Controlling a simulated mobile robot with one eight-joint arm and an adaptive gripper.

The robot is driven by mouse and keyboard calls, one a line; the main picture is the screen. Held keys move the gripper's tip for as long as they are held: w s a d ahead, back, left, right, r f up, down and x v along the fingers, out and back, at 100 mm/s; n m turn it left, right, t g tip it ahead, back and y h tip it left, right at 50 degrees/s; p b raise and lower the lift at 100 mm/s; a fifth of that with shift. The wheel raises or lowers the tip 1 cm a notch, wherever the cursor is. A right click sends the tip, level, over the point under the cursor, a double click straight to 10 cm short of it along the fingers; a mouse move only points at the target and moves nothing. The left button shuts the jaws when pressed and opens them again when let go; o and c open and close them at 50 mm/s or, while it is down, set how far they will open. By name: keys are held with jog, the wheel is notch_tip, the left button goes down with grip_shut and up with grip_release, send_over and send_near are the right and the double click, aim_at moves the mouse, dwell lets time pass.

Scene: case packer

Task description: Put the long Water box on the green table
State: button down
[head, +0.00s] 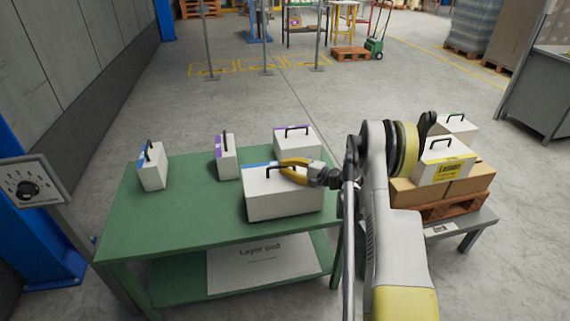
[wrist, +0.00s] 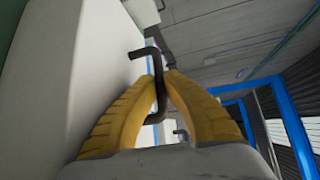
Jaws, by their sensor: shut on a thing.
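A long white box (head: 284,204) with a blue stripe along its top edge and a black handle is at the front right of the green table (head: 165,229). I cannot read a name on it. My gripper (head: 283,172) is at its top, with yellow fingers shut on the black handle. In the wrist view my gripper (wrist: 165,80) has its fingers on both sides of the handle (wrist: 158,72), and the white box wall (wrist: 60,70) fills the left. The box looks upright, on or just above the table top; I cannot tell which.
On the green table stand a small blue-striped box (head: 152,170), a small purple-striped box (head: 228,158) and a longer purple-striped box (head: 298,142) close behind the held box. The table's front left is clear. At right, a yellow-labelled box (head: 443,168) stands on cartons on a pallet (head: 455,208).

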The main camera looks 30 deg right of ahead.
jog(key=shift+f, duration=0.5)
jog(key=shift+r, duration=0.1)
jog(key=c, duration=1.6)
grip_release()
